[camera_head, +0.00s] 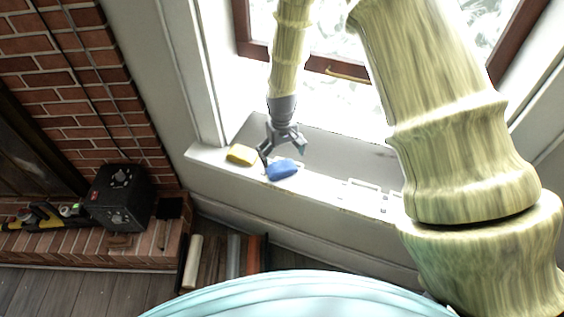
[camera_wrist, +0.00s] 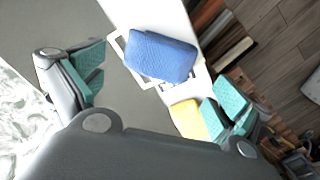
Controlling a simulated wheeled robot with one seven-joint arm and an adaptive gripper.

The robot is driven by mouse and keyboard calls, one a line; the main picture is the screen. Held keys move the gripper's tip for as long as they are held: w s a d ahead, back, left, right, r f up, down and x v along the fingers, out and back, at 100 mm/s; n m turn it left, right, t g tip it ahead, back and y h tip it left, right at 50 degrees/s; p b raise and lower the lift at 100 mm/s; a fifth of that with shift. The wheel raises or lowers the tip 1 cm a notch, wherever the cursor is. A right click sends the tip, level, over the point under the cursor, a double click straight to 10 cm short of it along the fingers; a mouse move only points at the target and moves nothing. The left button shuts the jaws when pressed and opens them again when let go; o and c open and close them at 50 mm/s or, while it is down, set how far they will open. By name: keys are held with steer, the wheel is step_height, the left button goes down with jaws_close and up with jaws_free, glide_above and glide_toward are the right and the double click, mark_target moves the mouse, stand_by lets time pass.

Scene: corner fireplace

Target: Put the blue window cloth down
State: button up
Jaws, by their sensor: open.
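The blue window cloth (camera_head: 282,169) lies on the white window sill, near its front edge. In the wrist view the blue cloth (camera_wrist: 160,56) shows as a folded, rounded pad partly over a pale frame-like outline on the sill. My gripper (camera_head: 283,153) is just above the cloth, with its fingers spread. In the wrist view the teal-padded fingers of my gripper (camera_wrist: 160,88) are wide apart and nothing is held between them. Whether a fingertip touches the cloth I cannot tell.
A yellow sponge-like block (camera_head: 241,154) sits on the sill left of the cloth. White outlined items (camera_head: 365,190) lie farther right. The window (camera_head: 340,75) rises behind. A black box (camera_head: 121,198) stands on the brick hearth, with upright rolls or boards (camera_head: 234,253) below the sill.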

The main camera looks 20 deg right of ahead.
mark_target(282, 166)
step_height(282, 166, up, 6)
steer(key=shift+r+b, duration=0.25)
steer(key=shift+b, duration=0.1)
stand_by(0.5)
